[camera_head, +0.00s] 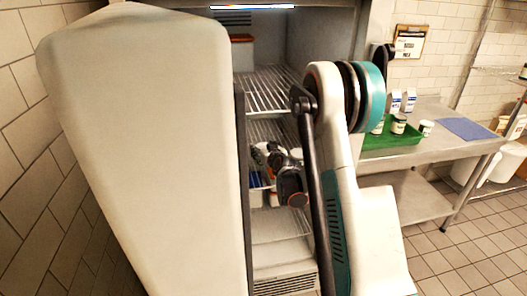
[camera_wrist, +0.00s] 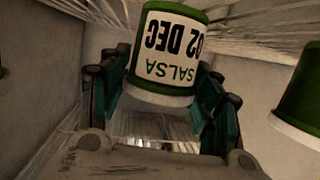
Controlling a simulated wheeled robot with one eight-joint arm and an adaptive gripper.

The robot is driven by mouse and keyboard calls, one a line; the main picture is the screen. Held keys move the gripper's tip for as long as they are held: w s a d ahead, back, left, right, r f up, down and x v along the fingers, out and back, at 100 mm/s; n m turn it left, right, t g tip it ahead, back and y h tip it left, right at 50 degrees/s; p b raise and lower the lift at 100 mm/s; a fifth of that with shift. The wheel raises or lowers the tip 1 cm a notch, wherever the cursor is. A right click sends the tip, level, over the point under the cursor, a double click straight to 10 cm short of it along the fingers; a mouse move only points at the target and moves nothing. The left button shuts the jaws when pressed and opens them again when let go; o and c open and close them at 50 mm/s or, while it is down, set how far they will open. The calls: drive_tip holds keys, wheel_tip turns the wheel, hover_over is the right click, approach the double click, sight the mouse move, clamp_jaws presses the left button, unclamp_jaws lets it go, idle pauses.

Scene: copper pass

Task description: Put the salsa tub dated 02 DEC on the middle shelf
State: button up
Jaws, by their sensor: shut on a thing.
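The salsa tub (camera_wrist: 172,50) is white with green bands, and its label reads SALSA 02 DEC, upside down in the wrist view. My gripper (camera_wrist: 160,88) is shut on it, with a finger on each side. In the head view my gripper (camera_head: 268,155) is inside the open fridge, below a wire shelf (camera_head: 268,82). The tub cannot be made out there. A lower wire shelf (camera_head: 268,130) is partly hidden by my arm, so I cannot tell the tub's exact height against it.
A second green-and-white tub (camera_wrist: 302,105) stands close at the right in the wrist view. The large fridge door (camera_head: 140,150) stands open at left. A container with an orange lid (camera_head: 242,52) sits high inside. A green tray (camera_head: 392,137) with cartons and tubs is on the steel table.

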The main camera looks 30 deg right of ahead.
drive_tip(key=o, duration=1.2)
drive_tip(key=shift+o, duration=0.2)
drive_tip(key=shift+f, duration=0.1)
drive_tip(key=shift+s+r, duration=0.15)
drive_tip(key=shift+r, duration=0.1)
drive_tip(key=p+v, duration=0.3)
drive_tip(key=v, duration=0.8)
drive_tip(key=shift+s, duration=0.3)
